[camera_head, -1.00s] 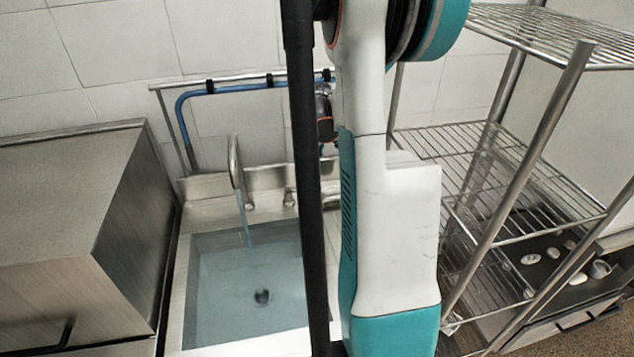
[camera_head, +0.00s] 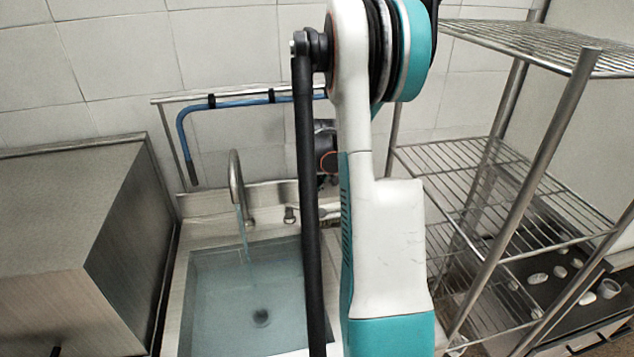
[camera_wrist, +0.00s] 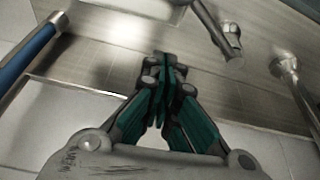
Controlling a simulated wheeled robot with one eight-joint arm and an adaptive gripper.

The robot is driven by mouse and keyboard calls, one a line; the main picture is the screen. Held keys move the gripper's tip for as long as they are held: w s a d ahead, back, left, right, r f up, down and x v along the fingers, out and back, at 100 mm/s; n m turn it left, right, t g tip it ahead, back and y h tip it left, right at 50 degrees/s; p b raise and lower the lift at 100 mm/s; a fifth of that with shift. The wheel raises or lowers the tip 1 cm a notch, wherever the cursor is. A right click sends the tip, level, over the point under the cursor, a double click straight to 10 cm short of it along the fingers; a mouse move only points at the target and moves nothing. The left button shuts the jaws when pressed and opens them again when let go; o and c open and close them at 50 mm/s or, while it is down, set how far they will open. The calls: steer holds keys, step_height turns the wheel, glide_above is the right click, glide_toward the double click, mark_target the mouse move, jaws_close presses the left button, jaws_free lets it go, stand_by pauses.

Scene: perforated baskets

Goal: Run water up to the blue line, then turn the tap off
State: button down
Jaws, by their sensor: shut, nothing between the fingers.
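The curved metal tap spout (camera_head: 236,180) stands behind the sink, with a stream of water (camera_head: 245,240) running from it. The sink basin (camera_head: 182,310) holds water (camera_head: 225,295) over a dark drain (camera_head: 261,317). I cannot make out a blue line in the basin. A small metal fitting (camera_head: 290,215) sits right of the spout. In the wrist view my gripper (camera_wrist: 164,60) is shut and empty. A metal lever-like part (camera_wrist: 215,30) with a rounded end is ahead and right of the fingertips, apart from them. My arm hides the sink's right side in the head view.
A blue hose (camera_head: 240,103) hangs on a wall rail behind the sink; a blue tube (camera_wrist: 32,52) shows in the wrist view. A steel cabinet (camera_head: 70,240) stands left. A wire shelf rack (camera_head: 480,165) stands close on the right of my arm.

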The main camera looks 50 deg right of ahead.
mark_target(319, 206)
step_height(319, 206, down, 2)
steer(key=shift+f+b, duration=0.1)
steer(key=shift+b, duration=0.2)
steer(key=shift+s+a+f+b, duration=0.1)
steer(key=shift+s+a+b, duration=0.1)
steer(key=shift+s+a, duration=0.4)
steer(key=shift+s+a+b, duration=0.15)
steer(key=shift+s+a, duration=0.25)
steer(key=shift+s, duration=0.35)
